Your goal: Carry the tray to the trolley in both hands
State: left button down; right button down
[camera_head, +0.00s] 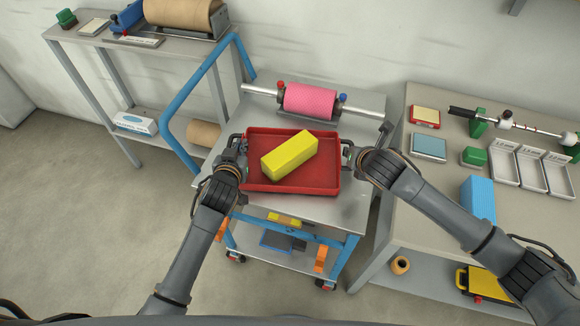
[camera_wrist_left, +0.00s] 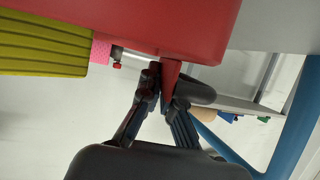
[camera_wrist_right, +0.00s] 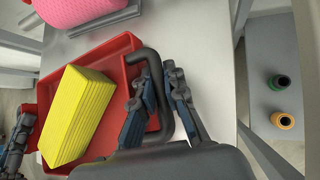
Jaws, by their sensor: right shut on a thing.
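The red tray (camera_head: 257,148) is over the grey top of the trolley (camera_head: 355,205); I cannot tell whether it rests on it. A yellow block (camera_head: 290,155) lies in the tray. Dark handles stand at both tray ends. My right gripper (camera_head: 353,158) is at the right end; in the right wrist view its fingers (camera_wrist_right: 160,85) are shut on the tray's dark handle (camera_wrist_right: 153,62). My left gripper (camera_head: 236,152) is at the left handle. In the left wrist view its fingers (camera_wrist_left: 163,85) are close together by the red wall (camera_wrist_left: 200,25); their grip is unclear.
A pink roll (camera_head: 310,101) on a metal rod lies behind the tray on the trolley. The trolley's blue push handle (camera_head: 195,85) rises at left. A table (camera_head: 420,205) with small trays and boxes stands right. A shelf (camera_head: 110,48) stands back left. Floor is clear at left.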

pick_arm(q)
jog(key=shift+a+f, duration=0.1)
jog(key=shift+f, duration=0.3)
pick_arm(e)
jog(key=shift+d+f, duration=0.1)
jog(key=shift+f, duration=0.35)
pick_arm(q)
jog(key=c, duration=1.5)
grip_release()
jog(key=shift+r, duration=0.2)
pick_arm(e)
jog(key=c, duration=1.4)
grip_release()
jog(key=shift+r, duration=0.2)
pick_arm(q)
jog(key=shift+r, duration=0.1)
pick_arm(e)
jog(key=shift+r, duration=0.15)
